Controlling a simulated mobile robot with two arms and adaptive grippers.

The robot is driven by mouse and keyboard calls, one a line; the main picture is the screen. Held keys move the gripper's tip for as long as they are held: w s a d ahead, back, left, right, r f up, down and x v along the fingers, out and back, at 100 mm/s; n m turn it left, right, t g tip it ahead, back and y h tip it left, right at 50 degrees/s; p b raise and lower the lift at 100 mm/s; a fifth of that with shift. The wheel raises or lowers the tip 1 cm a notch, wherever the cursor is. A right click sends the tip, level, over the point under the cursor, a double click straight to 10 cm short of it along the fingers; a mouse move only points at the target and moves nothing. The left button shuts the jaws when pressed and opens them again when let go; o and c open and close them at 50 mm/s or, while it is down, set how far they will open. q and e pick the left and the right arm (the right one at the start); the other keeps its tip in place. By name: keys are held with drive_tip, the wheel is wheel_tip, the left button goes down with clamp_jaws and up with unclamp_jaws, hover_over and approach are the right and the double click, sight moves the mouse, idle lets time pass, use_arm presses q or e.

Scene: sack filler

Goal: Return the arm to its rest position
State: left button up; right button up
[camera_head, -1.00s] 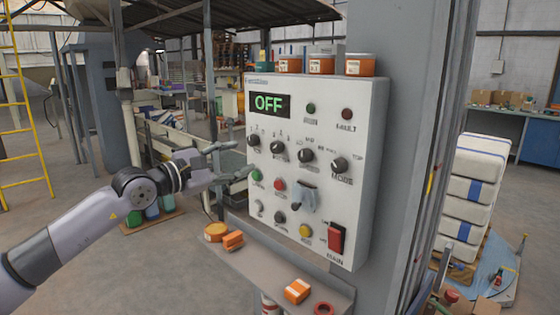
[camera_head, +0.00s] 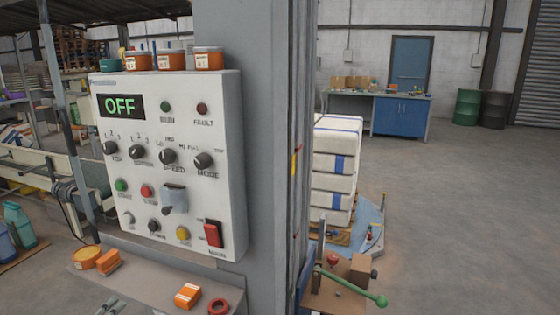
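The white control panel (camera_head: 170,215) stands at the left, fixed to a grey column, and its display (camera_head: 122,106) reads OFF in green. My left gripper (camera_head: 109,306) shows only as grey fingertips at the bottom edge, low in front of the shelf under the panel. The fingertips look spread, with nothing seen between them. They are apart from the panel's knobs and buttons. The rest of my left arm is out of view. My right gripper is not in view.
The shelf (camera_head: 150,272) holds orange items and a red ring (camera_head: 218,306). The grey column (camera_head: 275,150) rises beside the panel. A stack of white sacks (camera_head: 335,165) stands behind it. A green-handled lever (camera_head: 350,287) is at the lower right. Open floor lies at the right.

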use_arm(q)
drive_tip(key=s+d+f+n+g+y, duration=0.1)
drive_tip(key=s+d+f+n+g, duration=0.35)
drive_tip(key=s+f, duration=0.8)
drive_tip(key=s+d+f+n+g+y, duration=0.15)
drive_tip(key=s+f+n, duration=0.65)
drive_tip(key=f, duration=1)
drive_tip(key=s+d+f+n+g, duration=0.2)
drive_tip(key=s+d+f, duration=0.3)
drive_tip(key=s, duration=0.6)
drive_tip(key=s+d+f+n+g+h, duration=0.1)
drive_tip(key=s+d+f+n+g, duration=0.2)
drive_tip(key=s, duration=0.9)
drive_tip(key=s+d+f+n+g, duration=0.3)
drive_tip(key=s+d+f, duration=0.4)
drive_tip(key=s, duration=0.4)
drive_tip(key=shift+s+d+f+n+h, duration=0.25)
drive_tip(key=shift+d+n+h, duration=0.1)
drive_tip(key=shift+d+n, duration=0.25)
